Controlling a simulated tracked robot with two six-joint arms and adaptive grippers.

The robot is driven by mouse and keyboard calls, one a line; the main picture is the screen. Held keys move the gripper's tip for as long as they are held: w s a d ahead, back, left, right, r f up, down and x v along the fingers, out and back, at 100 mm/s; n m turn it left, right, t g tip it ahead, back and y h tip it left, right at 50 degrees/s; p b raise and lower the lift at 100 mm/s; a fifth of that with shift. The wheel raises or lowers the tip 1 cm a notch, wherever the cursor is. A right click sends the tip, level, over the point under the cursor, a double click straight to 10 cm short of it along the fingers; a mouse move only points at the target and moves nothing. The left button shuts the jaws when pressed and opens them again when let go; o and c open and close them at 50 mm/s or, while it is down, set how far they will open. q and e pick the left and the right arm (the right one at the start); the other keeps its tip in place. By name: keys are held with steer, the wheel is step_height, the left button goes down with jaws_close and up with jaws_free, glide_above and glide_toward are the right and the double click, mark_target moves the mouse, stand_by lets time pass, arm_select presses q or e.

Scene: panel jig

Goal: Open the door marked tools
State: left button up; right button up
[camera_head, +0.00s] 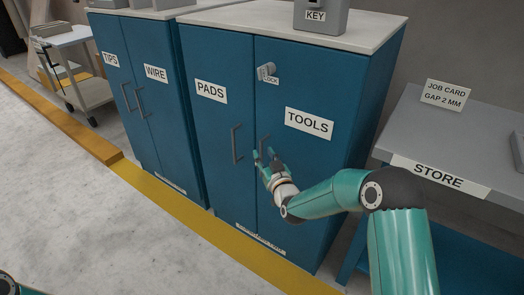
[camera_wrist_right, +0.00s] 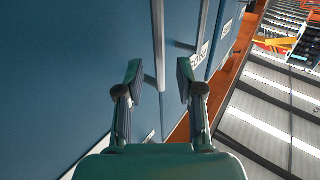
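The blue door marked TOOLS (camera_head: 309,160) is the right-hand door of the nearer cabinet and looks shut. Its grey upright handle (camera_head: 264,143) is near the door's left edge, partly hidden by my gripper. My right gripper (camera_head: 264,157) is at the lower part of this handle. In the right wrist view my right gripper (camera_wrist_right: 159,80) has its fingers apart; the handle (camera_wrist_right: 158,45) reaches down between the fingertips, and I cannot tell whether they touch it. A grey lock knob (camera_head: 267,70) labelled LOCK is higher on the door. My left gripper is not in view.
The PADS door (camera_head: 212,130) is just left, with its own handle (camera_head: 236,144). A box labelled KEY (camera_head: 321,18) stands on the cabinet top. A grey STORE bench (camera_head: 400,135) is at the right. Open floor (camera_head: 70,200) lies in front, beyond a yellow line.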

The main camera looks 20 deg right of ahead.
mark_target(262, 150)
steer(key=shift+w, duration=1.7)
steer(key=shift+c, duration=0.3)
jaws_close()
